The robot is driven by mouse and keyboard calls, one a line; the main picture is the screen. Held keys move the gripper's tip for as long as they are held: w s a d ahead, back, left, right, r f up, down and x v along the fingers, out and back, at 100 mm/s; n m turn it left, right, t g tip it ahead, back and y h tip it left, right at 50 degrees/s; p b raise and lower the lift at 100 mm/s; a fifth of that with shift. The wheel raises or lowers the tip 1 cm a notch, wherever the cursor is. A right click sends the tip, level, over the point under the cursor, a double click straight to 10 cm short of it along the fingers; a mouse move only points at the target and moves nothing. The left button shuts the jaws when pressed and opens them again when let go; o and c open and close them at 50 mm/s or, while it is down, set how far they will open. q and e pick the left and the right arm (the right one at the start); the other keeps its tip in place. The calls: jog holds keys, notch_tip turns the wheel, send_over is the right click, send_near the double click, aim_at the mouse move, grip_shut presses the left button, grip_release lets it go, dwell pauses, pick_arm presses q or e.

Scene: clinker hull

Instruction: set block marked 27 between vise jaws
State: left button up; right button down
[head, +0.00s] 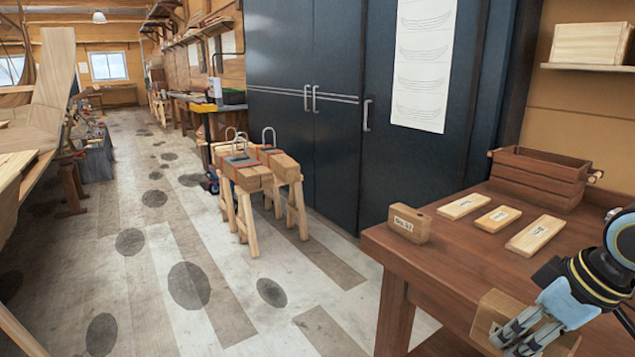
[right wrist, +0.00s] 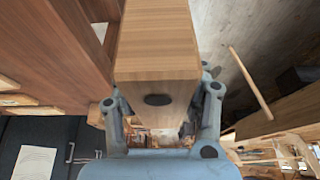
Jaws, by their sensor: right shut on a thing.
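My right gripper (head: 522,333) is shut on a wooden block (head: 496,308) at the bench's near edge. In the right wrist view the block (right wrist: 155,45) sits between the fingers (right wrist: 160,98), with a dark oval spot on its near end. No number shows on it. Another wooden block (head: 408,223) stands on the workbench near its left corner, with a dark marking on its front too small to read surely. I cannot make out vise jaws in either view. My left gripper is not in view.
Several small labelled boards (head: 463,206) lie on the workbench (head: 455,255), with a slatted wooden crate (head: 540,178) behind them. Sawhorses (head: 245,215) with wooden blocks and metal loops on top stand before dark cabinets (head: 345,120). The floor left of the bench is open.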

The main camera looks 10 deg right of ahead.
pick_arm(q)
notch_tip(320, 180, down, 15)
jog(key=b, duration=1.4)
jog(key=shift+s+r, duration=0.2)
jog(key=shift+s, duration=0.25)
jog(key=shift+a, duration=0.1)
